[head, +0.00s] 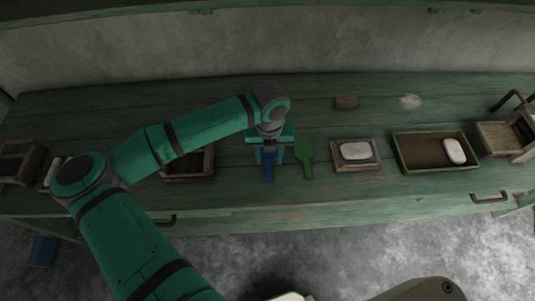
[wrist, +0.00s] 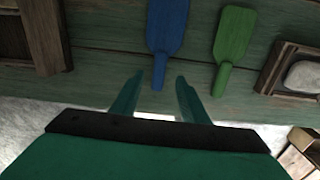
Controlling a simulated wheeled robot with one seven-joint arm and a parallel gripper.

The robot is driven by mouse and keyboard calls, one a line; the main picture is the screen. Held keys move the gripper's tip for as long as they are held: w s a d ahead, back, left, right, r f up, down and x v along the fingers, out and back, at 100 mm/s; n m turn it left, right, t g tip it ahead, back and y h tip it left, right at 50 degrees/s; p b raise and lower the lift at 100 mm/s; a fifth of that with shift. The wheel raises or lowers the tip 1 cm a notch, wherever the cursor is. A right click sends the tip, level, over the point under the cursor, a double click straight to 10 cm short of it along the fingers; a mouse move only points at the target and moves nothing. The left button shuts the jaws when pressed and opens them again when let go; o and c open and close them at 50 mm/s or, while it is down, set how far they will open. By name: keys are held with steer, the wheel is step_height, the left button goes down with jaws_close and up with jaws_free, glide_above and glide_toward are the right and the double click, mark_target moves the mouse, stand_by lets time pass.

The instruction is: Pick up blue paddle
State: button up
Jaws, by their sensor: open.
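A blue paddle (wrist: 168,30) lies on the green wooden bench, its handle pointing toward the bench's front edge. In the head view the blue paddle (head: 269,167) is partly hidden under my gripper. My gripper (head: 269,152) is above it, pointing down. In the wrist view my gripper (wrist: 160,80) is open and empty, with the end of the blue handle showing between its two fingertips. I cannot tell the height of the fingers above the handle. A green paddle (head: 306,156) lies close to the right of the blue one, and it also shows in the wrist view (wrist: 233,40).
A wooden tray with a white bar (head: 356,153) stands right of the green paddle. Farther right is a larger tray (head: 405,165) with another white bar (head: 454,151). A wooden box (head: 188,166) is left of my gripper. A small brown block (head: 346,102) lies behind.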

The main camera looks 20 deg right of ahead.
mark_target(268, 166)
steer(key=shift+w+f, duration=0.15)
steer(key=shift+f, duration=2.6)
jaws_close()
